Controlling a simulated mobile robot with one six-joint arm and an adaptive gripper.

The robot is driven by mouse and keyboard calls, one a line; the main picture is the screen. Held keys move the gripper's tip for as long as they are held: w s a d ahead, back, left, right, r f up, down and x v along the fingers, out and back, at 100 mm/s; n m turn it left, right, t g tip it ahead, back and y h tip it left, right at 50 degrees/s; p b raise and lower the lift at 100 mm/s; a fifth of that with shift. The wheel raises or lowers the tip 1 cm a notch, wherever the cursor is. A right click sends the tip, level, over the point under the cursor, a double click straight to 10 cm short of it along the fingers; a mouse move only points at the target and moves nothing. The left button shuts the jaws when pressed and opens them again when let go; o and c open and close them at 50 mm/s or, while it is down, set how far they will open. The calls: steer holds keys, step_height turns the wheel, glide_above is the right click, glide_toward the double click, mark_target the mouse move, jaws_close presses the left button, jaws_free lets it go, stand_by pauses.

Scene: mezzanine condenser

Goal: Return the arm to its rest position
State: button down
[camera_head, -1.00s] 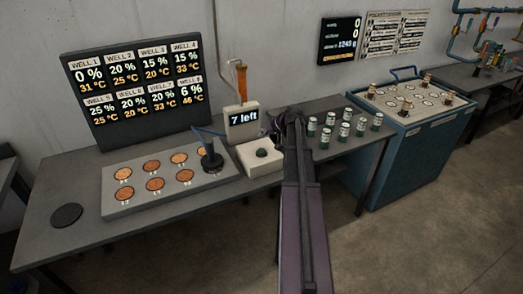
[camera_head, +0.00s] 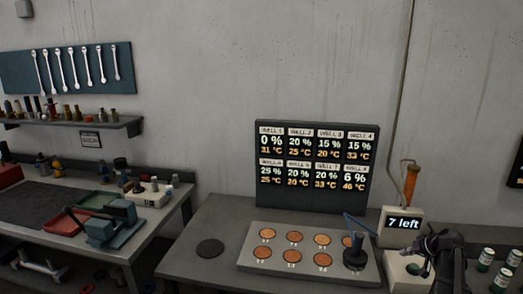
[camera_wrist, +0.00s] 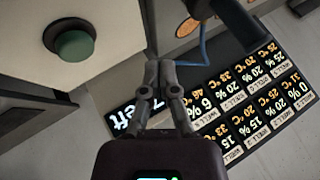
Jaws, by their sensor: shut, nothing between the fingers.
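My gripper (camera_head: 428,246) is at the lower right of the head view, over the bench beside the box reading "7 left" (camera_head: 404,224). In the wrist view its fingers (camera_wrist: 162,68) are together with nothing between them. A pale box with a green button (camera_wrist: 73,45) shows at the upper left of the wrist view; in the head view my gripper partly covers this box (camera_head: 397,272). The rest of my arm is mostly outside the head view.
The well plate (camera_head: 250,262) lies on the bench, with a black device (camera_head: 355,258) on its right end. The wells screen (camera_head: 314,200) stands behind. Several green-and-white jars (camera_head: 485,259) stand right of my gripper. A side table (camera_head: 168,212) stands left. A black disc (camera_head: 210,248) lies on the bench.

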steer(key=s+a+f+n+g, duration=0.1)
steer(key=s+a+f+g, duration=0.1)
steer(key=a, duration=0.9)
steer(key=s+a+f+n+g, duration=0.1)
steer(key=s+a+g, duration=0.1)
steer(key=a, duration=0.8)
steer(key=s+a+n+g+h, duration=0.1)
steer(key=s+a+h, duration=0.1)
steer(key=s+a, duration=0.4)
steer(key=s+a+f+n+g+h, duration=0.1)
steer(key=s+a+g, duration=0.1)
steer(key=s+a, duration=0.4)
steer(key=a, duration=0.5)
steer(key=shift+s+f+h, duration=0.3)
steer(key=shift+s+h, duration=0.1)
